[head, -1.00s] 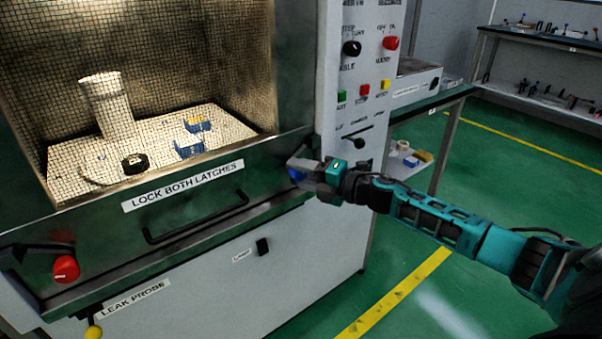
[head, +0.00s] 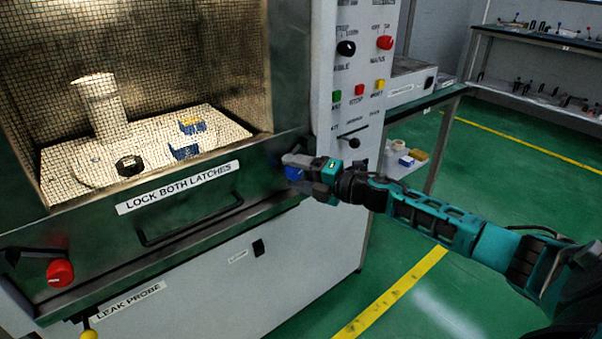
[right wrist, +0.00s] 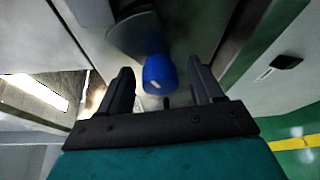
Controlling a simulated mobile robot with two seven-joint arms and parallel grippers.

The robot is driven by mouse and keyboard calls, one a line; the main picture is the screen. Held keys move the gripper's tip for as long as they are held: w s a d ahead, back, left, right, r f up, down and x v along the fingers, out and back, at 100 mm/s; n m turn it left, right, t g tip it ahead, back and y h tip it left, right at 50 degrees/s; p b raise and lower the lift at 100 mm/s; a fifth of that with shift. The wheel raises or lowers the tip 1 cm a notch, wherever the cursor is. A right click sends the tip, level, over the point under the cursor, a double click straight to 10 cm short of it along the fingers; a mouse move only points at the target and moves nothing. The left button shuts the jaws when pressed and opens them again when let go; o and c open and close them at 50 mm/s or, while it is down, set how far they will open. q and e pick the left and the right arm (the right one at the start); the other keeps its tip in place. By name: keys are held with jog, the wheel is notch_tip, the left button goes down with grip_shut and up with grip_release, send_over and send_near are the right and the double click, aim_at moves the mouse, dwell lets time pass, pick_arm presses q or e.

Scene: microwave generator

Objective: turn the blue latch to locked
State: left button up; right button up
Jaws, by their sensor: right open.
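The blue latch knob (right wrist: 158,75) sits between the two fingers of my right gripper (right wrist: 160,88) in the right wrist view. The fingers stand apart on either side of it, and I cannot tell whether either touches it. In the head view the blue knob (head: 293,173) shows at the lower right corner of the machine door, largely covered by my right gripper (head: 300,172). The latch's lever and its angle are mostly hidden there. My left gripper is not in view.
A red latch knob (head: 60,272) is at the door's lower left. A black door handle (head: 190,222) runs below the "LOCK BOTH LATCHES" label (head: 180,187). A control panel (head: 355,120) with buttons rises right of the door. Green floor (head: 480,220) on the right is clear.

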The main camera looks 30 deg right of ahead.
jog(key=shift+s+d, duration=0.15)
jog(key=shift+s, duration=0.25)
pick_arm(q)
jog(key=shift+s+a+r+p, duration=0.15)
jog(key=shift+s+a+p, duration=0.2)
jog(key=shift+p, duration=0.3)
pick_arm(e)
jog(key=v, duration=1.2)
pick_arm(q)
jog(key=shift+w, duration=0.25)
